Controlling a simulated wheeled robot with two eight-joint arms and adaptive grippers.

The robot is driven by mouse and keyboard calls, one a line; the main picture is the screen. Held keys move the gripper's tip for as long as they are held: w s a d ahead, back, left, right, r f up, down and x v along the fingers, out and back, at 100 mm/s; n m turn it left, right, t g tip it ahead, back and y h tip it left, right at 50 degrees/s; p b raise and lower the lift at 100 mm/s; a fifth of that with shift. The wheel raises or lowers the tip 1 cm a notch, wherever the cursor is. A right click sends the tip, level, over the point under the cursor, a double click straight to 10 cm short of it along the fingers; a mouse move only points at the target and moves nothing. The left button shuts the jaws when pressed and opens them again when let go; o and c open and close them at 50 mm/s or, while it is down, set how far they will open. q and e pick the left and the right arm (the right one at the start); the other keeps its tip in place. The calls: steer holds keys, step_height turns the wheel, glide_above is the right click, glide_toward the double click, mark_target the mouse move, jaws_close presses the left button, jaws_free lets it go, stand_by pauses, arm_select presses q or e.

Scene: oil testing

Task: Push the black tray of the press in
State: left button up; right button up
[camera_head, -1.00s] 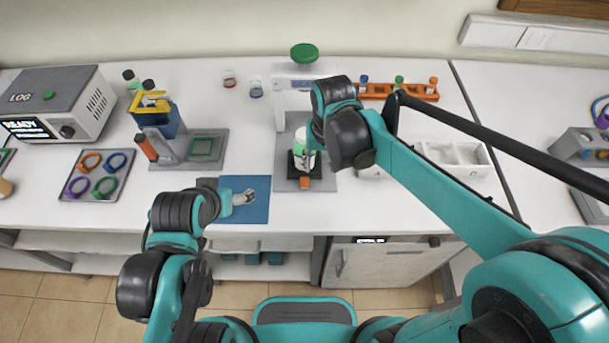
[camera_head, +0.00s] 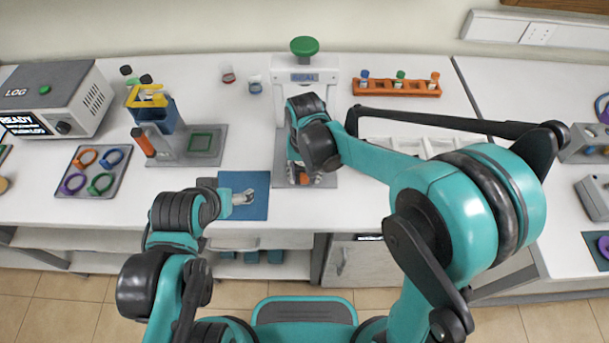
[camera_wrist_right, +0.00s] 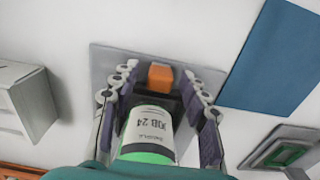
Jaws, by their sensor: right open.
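The white press (camera_head: 304,78) with a green knob (camera_head: 304,47) stands on a grey base plate (camera_head: 281,150). In the right wrist view, its black tray (camera_wrist_right: 178,103) shows partly, with an orange handle (camera_wrist_right: 160,76) at its front. A white jar (camera_wrist_right: 148,127) labelled "JOB 24", with a green lid, is on the tray. My right gripper (camera_wrist_right: 158,92) is open, its fingers on both sides of the jar and tray. In the head view my right gripper (camera_head: 303,174) hides the jar and most of the tray. My left gripper (camera_head: 243,197) is over the blue mat; its jaws are too small to judge.
A grey plate with a blue-yellow device (camera_head: 158,112) stands left of the press. Further left are a plate of coloured rings (camera_head: 97,171) and the LOG box (camera_head: 57,97). An orange vial rack (camera_head: 397,88) and a white compartment box lie to the right.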

jaws_close()
steer(key=w, duration=1.2)
steer(key=shift+w+p, duration=0.2)
steer(key=shift+p, duration=0.1)
jaws_free()
step_height(320, 180, up, 12)
